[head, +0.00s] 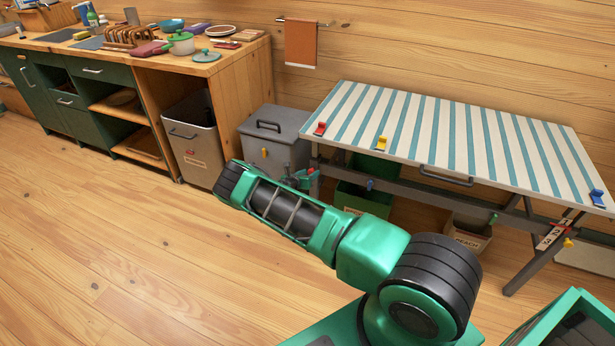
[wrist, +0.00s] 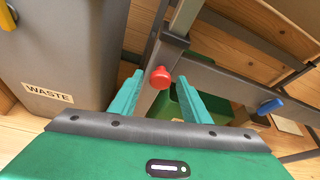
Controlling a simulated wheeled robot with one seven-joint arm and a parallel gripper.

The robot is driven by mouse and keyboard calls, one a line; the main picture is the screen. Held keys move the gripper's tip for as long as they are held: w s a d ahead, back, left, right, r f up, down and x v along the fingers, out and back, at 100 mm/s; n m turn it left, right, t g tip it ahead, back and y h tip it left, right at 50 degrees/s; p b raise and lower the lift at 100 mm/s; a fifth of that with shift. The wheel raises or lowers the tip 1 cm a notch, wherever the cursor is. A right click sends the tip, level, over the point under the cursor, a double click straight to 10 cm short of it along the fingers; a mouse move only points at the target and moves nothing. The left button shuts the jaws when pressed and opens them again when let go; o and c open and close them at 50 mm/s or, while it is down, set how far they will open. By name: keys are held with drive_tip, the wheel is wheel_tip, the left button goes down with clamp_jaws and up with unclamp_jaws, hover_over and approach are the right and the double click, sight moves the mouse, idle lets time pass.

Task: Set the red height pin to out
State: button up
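The red pin (wrist: 160,77) has a round red head and sits on the grey metal leg (wrist: 150,98) of the striped table. My gripper (wrist: 158,96) is open, with its two teal fingers apart. In the wrist view the pin's head shows between the fingertips, with a gap on each side; I cannot tell how far ahead of them it is. In the head view my gripper (head: 303,179) is low by the table's left end, beside the grey bin. The pin is not clear there.
The striped table (head: 455,135) carries red, yellow and blue clips. A grey waste bin (head: 274,127) stands close left of my gripper. A blue knob (wrist: 270,105) is on the table frame, and a green bin (head: 363,200) is beneath. The floor at left is clear.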

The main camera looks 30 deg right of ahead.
clamp_jaws()
drive_tip(key=shift+s+a, duration=0.45)
drive_tip(key=shift+a, duration=0.2)
drive_tip(key=shift+s+a, duration=0.45)
drive_tip(key=shift+a, duration=0.2)
drive_tip(key=shift+o, duration=0.9)
unclamp_jaws()
drive_tip(key=v, duration=1)
drive_tip(key=shift+s+a, duration=0.2)
drive_tip(key=shift+a, duration=0.1)
drive_tip(key=shift+r, duration=0.15)
